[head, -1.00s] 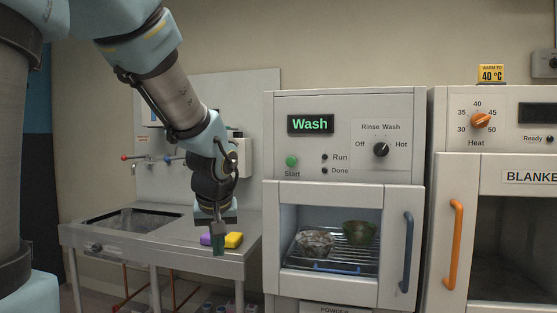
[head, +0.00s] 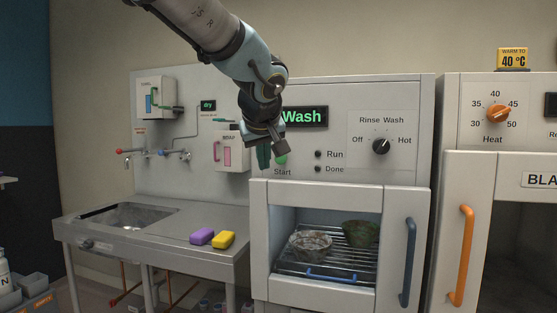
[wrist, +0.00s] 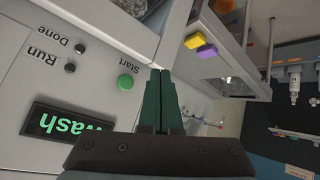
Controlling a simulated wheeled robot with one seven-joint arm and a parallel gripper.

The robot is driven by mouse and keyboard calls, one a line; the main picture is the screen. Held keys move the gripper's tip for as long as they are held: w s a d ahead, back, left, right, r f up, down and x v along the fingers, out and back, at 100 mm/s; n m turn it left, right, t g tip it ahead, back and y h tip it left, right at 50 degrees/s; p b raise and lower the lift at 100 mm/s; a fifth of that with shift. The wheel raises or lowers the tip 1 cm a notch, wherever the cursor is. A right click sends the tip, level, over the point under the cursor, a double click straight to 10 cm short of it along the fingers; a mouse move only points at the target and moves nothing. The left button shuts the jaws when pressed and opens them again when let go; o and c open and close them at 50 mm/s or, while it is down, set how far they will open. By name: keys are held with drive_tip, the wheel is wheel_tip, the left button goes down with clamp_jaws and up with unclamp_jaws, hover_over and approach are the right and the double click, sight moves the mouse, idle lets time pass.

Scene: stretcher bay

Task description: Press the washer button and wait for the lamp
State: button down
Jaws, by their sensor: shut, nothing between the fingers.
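The washer (head: 345,95) has a display reading "Wash" (head: 305,117), partly covered by my arm in the head view. Its green Start button (head: 282,160) shows just beside my gripper (head: 272,160). In the wrist view the whole Start button (wrist: 125,82) is clear, to the left of my gripper's shut green fingertips (wrist: 161,72). The fingers hold nothing, and I cannot tell contact with the panel. The Run lamp (head: 318,154) and Done lamp (head: 318,169) look dark. The Rinse Wash knob (head: 381,146) is at the panel's right.
Below the panel, the washer's door with a blue handle (head: 408,262) fronts a rack holding two bowls (head: 311,244). A sink bench (head: 190,260) with a purple sponge (head: 202,236) and a yellow sponge (head: 224,240) stands left. A blanket warmer (head: 480,165) stands right.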

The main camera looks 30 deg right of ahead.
sight(278, 161)
drive_tip(key=shift+w, duration=0.1)
drive_tip(key=w+d+p, duration=0.2)
drive_tip(key=w+d, duration=0.4)
drive_tip(key=shift+w+p, duration=0.15)
drive_tip(key=shift+p, duration=0.25)
idle(2.0)
drive_tip(key=shift+w+d+b, duration=0.3)
drive_tip(key=shift+w+d, duration=0.5)
drive_tip(key=shift+w, duration=0.05)
idle(1.2)
drive_tip(key=shift+s+a, duration=0.1)
drive_tip(key=shift+s+a+b, duration=0.7)
drive_tip(key=shift+s+b, duration=0.05)
drive_tip(key=shift+b, duration=0.1)
